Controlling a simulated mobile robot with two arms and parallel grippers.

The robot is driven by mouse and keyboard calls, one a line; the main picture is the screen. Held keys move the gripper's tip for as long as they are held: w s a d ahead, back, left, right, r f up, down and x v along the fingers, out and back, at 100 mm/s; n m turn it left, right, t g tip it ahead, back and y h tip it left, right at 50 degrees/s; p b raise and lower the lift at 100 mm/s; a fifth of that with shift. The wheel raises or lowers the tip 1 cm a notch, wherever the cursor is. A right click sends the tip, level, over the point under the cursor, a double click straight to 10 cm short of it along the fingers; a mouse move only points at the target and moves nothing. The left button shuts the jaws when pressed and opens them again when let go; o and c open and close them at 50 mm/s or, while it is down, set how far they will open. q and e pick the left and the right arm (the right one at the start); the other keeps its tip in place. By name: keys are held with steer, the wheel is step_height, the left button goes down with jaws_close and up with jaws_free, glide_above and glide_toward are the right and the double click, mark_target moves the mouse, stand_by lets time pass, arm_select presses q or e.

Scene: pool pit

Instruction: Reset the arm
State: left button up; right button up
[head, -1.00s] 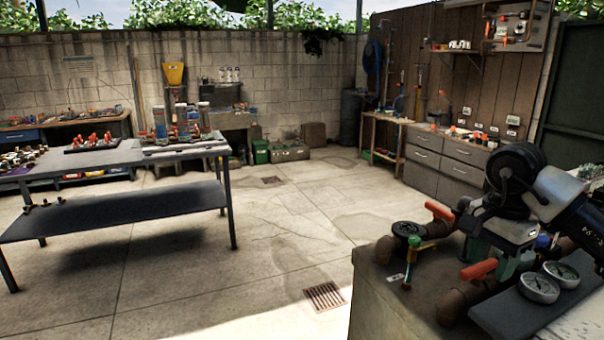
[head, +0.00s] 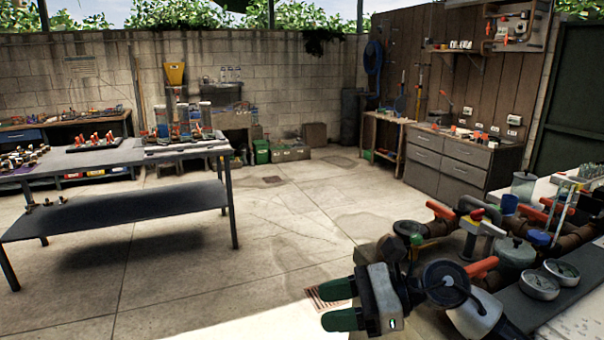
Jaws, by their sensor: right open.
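My right gripper (head: 337,305) is at the lower middle of the head view. It points left, with its two green-tipped fingers apart and nothing between them. It shows in front of the near left end of the bench with the pipework, over the floor in the picture. Part of that bench is hidden behind my right wrist and forearm. My left gripper is not in view.
Brown pipework with red-orange valve handles (head: 483,266) and two round gauges (head: 538,286) fills the bench at right. A grey work table (head: 105,160) stands left. Grey drawers (head: 450,165) stand behind at right. The concrete floor (head: 290,230) between them is clear.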

steer(key=s+d+f+n+t+h, duration=0.2)
steer(key=d+f+n+t+h, duration=0.5)
steer(key=n, duration=0.7)
steer(key=s+d+f+n+t+h, duration=0.1)
steer(key=d+f+n+t+h, duration=0.45)
steer(key=n+t+h, duration=0.55)
steer(key=s+d+f+m+g+y, duration=0.1)
steer(key=s+d+f+m+g, duration=0.15)
steer(key=s+f+g, duration=0.65)
steer(key=s+d+f+m+g+y, duration=0.15)
steer(key=s+f+m+g, duration=0.35)
steer(key=s, duration=0.7)
step_height(320, 180, down, 28)
steer(key=s+n+g, duration=0.1)
steer(key=n+g, duration=0.1)
steer(key=s+d+f+g, duration=0.1)
steer(key=s+d+f, duration=0.1)
steer(key=s+f, duration=1.2)
steer(key=shift+s+f, duration=0.2)
steer(key=shift+s, duration=0.75)
